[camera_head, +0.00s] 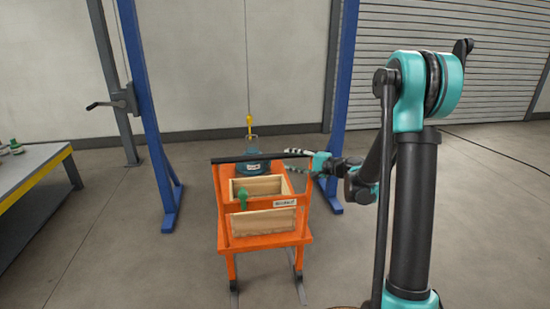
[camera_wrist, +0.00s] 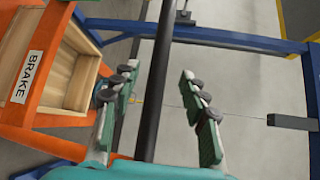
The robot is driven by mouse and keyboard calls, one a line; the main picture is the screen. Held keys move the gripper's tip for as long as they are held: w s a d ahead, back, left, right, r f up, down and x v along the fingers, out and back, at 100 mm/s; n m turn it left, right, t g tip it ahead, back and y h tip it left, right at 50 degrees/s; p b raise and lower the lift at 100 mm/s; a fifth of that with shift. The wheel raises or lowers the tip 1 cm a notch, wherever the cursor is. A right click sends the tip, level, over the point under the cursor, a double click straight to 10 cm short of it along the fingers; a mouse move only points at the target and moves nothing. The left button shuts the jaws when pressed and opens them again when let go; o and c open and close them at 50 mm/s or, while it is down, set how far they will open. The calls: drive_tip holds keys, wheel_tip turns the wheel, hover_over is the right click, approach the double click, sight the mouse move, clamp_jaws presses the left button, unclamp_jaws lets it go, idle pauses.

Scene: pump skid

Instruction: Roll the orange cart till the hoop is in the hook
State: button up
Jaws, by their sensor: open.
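The orange cart (camera_head: 265,241) stands on the floor between blue posts, with a black push bar (camera_head: 240,157) across its top. A teal load (camera_head: 251,164) sits at its far end, with a pale hoop (camera_head: 253,141) on top. The yellow hook (camera_head: 249,121) hangs on a line; in the picture it is just above the hoop, and I cannot tell whether they touch. My gripper (camera_head: 297,162) is open at the bar's right end. In the wrist view the bar (camera_wrist: 157,90) runs between the open fingers (camera_wrist: 158,115); its depth between them is unclear.
A green lever (camera_head: 243,197) rises by the wooden box near the BRAKE label (camera_head: 284,203). Blue posts (camera_head: 148,110) flank the cart. A workbench (camera_head: 30,175) stands at left. The floor in front is bare.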

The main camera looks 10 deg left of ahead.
sight(279, 157)
drive_tip(key=x, duration=0.8)
drive_tip(key=shift+w+a, duration=0.1)
drive_tip(key=shift+a, duration=0.05)
drive_tip(key=shift+c, duration=0.6)
clamp_jaws()
